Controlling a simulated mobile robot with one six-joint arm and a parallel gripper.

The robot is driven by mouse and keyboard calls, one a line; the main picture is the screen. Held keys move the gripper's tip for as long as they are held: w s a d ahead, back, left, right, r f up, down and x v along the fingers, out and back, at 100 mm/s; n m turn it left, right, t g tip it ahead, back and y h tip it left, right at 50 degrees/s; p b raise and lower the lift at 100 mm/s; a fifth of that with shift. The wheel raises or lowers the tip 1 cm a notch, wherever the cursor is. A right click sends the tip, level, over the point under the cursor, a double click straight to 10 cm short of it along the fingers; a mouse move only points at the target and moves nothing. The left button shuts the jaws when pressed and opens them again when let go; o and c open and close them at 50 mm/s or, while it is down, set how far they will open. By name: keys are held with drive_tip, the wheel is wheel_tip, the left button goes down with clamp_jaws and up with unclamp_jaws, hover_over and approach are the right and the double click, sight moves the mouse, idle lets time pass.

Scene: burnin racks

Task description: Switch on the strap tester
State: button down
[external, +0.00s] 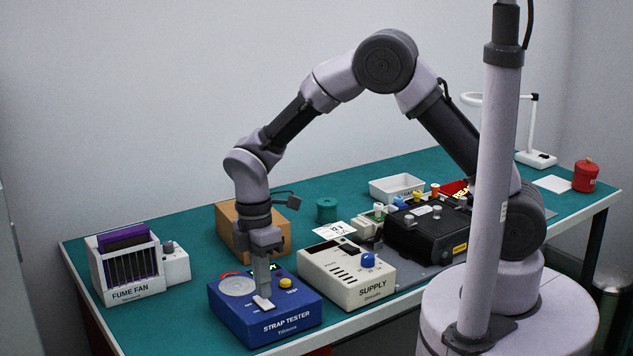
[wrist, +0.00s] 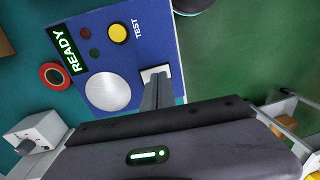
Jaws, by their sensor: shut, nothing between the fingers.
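The strap tester (external: 265,312) is a blue box near the front left of the bench, with a silver round pad, a yellow TEST button and a small white switch (external: 263,303). In the wrist view the tester (wrist: 122,58) has a lit green READY display (wrist: 66,50), and the silver pad (wrist: 107,91) and yellow button (wrist: 119,35) show plainly. My gripper (external: 263,296) is shut and empty, pointing down with its tips at the white switch. In the wrist view the fingertips cover part of the switch plate (wrist: 155,73), so the rocker's position is hidden.
The cream supply (external: 345,275) with a blue knob stands close right of the tester. The fume fan (external: 130,270) stands to the left, and a brown box (external: 230,228) behind. A black case (external: 430,235) is farther right. Green bench is bare between the fan and the tester.

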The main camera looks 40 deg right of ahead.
sight(269, 306)
wheel_tip(269, 306, up, 13)
drive_tip(key=s+p, duration=0.1)
drive_tip(key=p, duration=0.4)
drive_tip(key=shift+s, duration=0.35)
drive_tip(key=shift+d+r, duration=0.1)
drive_tip(key=shift+r, duration=0.05)
drive_tip(key=s+d+r+m+t+y+b, duration=0.1)
drive_tip(key=d+r+m+t+b, duration=0.2)
drive_tip(key=d+m, duration=0.45)
drive_tip(key=s+d+r+m+t+y+b, duration=0.1)
drive_tip(key=s+d+r+m+b, duration=0.3)
drive_tip(key=d, duration=0.7)
drive_tip(key=s+d+f+m+t+b, duration=0.3)
drive_tip(key=d+m, duration=0.4)
drive_tip(key=m, duration=0.4)
drive_tip(key=shift+s+d+f+b, duration=0.25)
drive_tip(key=shift+s+d+b, duration=0.25)
drive_tip(key=shift+s, duration=0.5)
drive_tip(key=shift+a+r, duration=0.1)
